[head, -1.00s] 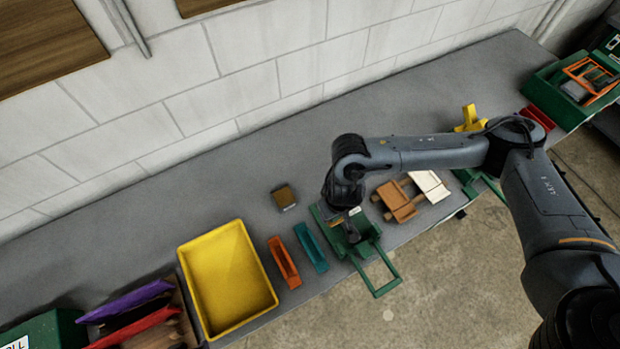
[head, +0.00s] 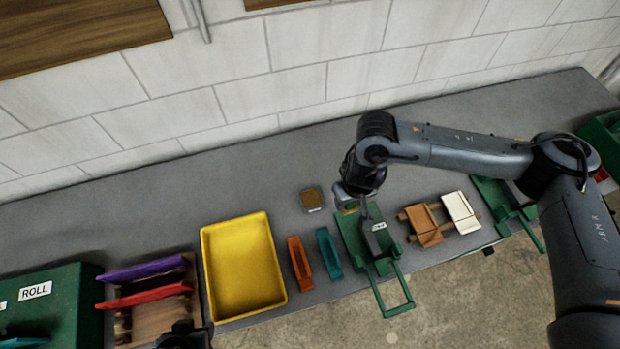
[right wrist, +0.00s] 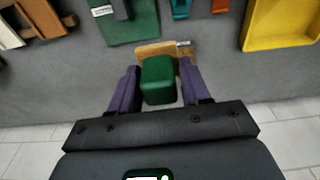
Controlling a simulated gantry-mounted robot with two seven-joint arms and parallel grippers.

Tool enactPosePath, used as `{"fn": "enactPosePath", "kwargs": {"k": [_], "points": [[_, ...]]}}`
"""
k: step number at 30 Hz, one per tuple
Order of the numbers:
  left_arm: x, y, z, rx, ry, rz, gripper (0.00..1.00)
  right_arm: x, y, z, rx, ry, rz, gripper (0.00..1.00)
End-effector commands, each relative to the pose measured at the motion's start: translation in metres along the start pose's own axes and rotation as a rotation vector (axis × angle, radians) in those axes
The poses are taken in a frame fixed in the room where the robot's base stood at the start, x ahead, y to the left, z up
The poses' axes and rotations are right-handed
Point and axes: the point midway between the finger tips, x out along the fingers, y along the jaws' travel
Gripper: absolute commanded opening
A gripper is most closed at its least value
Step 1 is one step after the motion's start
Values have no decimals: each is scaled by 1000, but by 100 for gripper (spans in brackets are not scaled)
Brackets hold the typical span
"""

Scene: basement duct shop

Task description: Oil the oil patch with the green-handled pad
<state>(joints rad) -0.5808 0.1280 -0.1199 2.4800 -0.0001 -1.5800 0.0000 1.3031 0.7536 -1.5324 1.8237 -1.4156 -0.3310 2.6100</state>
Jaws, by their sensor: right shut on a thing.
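My right gripper (right wrist: 158,88) is shut on the green handle (right wrist: 158,80) of the pad. The pad's tan base (right wrist: 150,48) shows just beyond the handle. In the head view the right gripper (head: 352,200) is over the back edge of a green tray (head: 349,232), and hides most of the pad. The likely oil patch is a small brown square (head: 312,198) on the bench, left of the gripper and apart from it. A dark part at the bottom edge of the head view seems to be my left gripper (head: 185,337); its fingers cannot be made out.
Orange (head: 300,263) and teal (head: 328,254) holders stand between a yellow bin (head: 243,268) and the green tray. Brown (head: 424,225) and white (head: 461,212) blocks lie right of the tray. A green ROLL box (head: 60,310) is at lower left. The bench behind is clear.

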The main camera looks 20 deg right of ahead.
Motion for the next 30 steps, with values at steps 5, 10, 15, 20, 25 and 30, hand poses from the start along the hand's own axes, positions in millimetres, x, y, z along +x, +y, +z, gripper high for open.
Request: {"fn": "enactPosePath", "kwargs": {"k": [5,10,15,20,25,30], "points": [[-10,0,-3,0,-1,0,43,-11,0,-2,0,1,0,23],[-32,-1,-10,-3,0,2,43,-34,0,-4,0,1,0,23],[-50,0,-17,-9,3,7,43,-51,0,-6,-1,0,0,23],[-50,1,-17,-13,4,10,43,-51,0,-6,-39,0,-5,23],[-49,1,-17,-12,2,10,43,-51,-1,-4,-183,1,-23,23],[-49,1,-17,-10,4,9,43,-50,-3,-2,-405,1,-51,23]]}}
